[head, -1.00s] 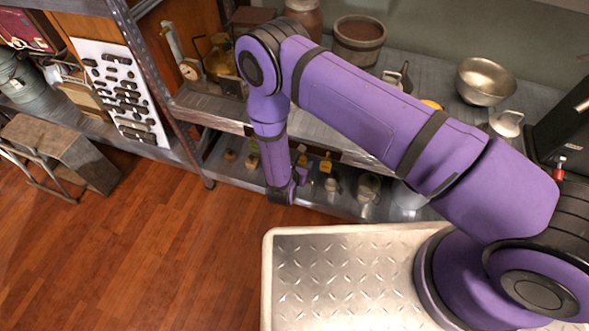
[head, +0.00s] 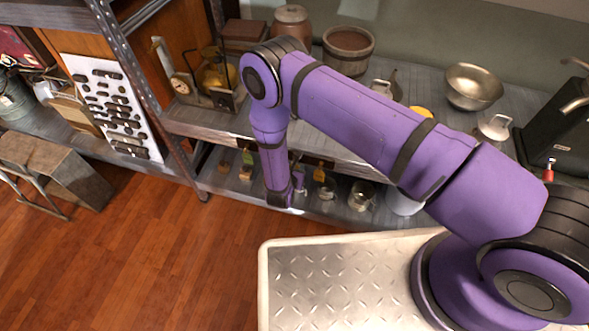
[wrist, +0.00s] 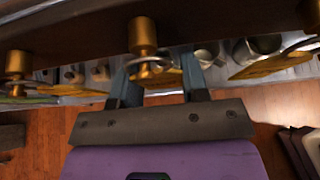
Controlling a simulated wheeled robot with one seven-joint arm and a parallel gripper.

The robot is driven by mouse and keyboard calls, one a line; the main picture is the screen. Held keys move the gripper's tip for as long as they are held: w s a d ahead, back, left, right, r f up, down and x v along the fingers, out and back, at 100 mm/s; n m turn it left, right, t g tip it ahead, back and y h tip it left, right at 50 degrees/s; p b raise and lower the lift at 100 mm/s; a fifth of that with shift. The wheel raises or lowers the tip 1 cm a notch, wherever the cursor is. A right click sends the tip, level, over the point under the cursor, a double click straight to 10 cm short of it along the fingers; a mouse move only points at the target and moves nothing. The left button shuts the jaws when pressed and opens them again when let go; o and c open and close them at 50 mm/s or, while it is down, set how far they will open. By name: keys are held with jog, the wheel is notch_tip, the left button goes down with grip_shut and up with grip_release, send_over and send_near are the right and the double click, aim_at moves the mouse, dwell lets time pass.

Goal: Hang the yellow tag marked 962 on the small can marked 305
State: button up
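In the wrist view my gripper (wrist: 157,66) has its two fingers apart beneath a brass peg (wrist: 143,36). A ring and part of a yellow tag (wrist: 155,77) show between the fingers, hanging at that peg; I cannot tell whether they touch it. Another yellow tag (wrist: 272,66) hangs to the right, and more hang to the left. No number is readable, so I cannot tell which is 962. In the head view a yellow tag (head: 320,174) hangs under the shelf edge, right of my wrist. Small cans, including one metal can (head: 327,189), stand on the lower shelf; 305 is not readable.
The upper shelf (head: 205,122) overhangs the lower shelf (head: 232,186) close to my wrist. A larger can (head: 362,196) and a white container (head: 404,201) stand to the right below. A metal shelf post (head: 150,100) rises at the left.

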jog(key=shift+r, duration=0.4)
jog(key=shift+s+a, duration=0.2)
jog(key=shift+s, duration=0.3)
jog(key=shift+s+a, duration=0.15)
jog(key=shift+s, duration=0.3)
dwell(0.7)
jog(key=shift+s, duration=0.1)
jog(key=shift+s+a+r, duration=0.15)
jog(key=shift+s+a, duration=0.05)
jog(key=shift+s, duration=0.3)
jog(key=shift+s+a+r, duration=0.15)
jog(key=shift+s+a, duration=0.05)
jog(key=shift+s, duration=0.35)
jog(key=shift+s+a+r, duration=0.15)
jog(key=shift+s+a, duration=0.05)
jog(key=shift+s, duration=0.3)
jog(key=shift+d, duration=0.1)
